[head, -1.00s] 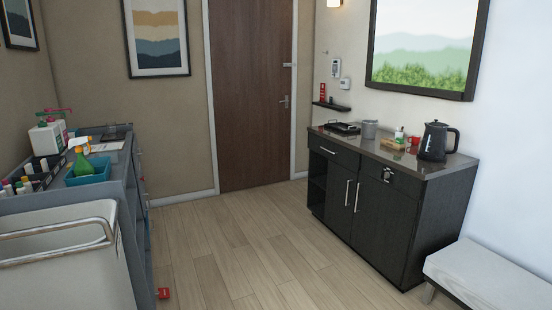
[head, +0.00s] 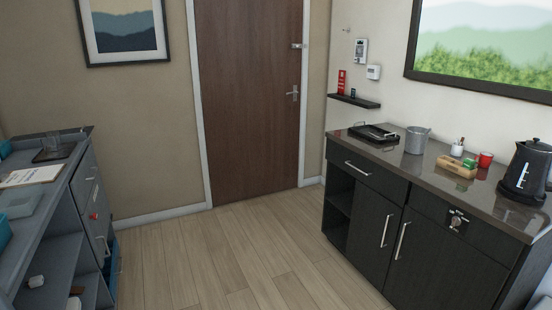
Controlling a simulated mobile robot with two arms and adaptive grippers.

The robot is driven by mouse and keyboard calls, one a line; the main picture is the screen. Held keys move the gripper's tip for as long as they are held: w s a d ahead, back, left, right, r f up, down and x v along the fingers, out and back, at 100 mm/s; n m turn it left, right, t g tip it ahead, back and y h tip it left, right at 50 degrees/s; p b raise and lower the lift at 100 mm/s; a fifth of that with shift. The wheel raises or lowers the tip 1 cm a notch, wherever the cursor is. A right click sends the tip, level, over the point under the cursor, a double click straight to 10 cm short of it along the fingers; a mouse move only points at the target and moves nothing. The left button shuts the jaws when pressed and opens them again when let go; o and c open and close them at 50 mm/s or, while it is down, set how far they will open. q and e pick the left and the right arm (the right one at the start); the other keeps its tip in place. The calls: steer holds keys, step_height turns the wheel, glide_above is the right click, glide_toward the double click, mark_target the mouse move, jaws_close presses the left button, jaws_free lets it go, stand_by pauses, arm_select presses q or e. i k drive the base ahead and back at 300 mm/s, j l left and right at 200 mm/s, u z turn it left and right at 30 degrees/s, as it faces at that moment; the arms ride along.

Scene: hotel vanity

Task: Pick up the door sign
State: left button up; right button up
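A narrow red upright card (head: 341,82), which looks like the door sign, stands at the left end of a small dark wall shelf (head: 362,103) right of the door. Its print is too small to read. A small dark item (head: 353,93) stands on the shelf just right of it. Neither of my grippers is in view.
Below the shelf stands a dark cabinet (head: 362,228) with a tray (head: 374,133), a metal bucket (head: 416,139), a red cup (head: 485,160) and a black kettle (head: 526,170) on top. A grey cart (head: 62,215) stands at left. The floor (head: 215,260) between is clear.

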mark_target(340, 84)
steer(key=i, duration=2.55)
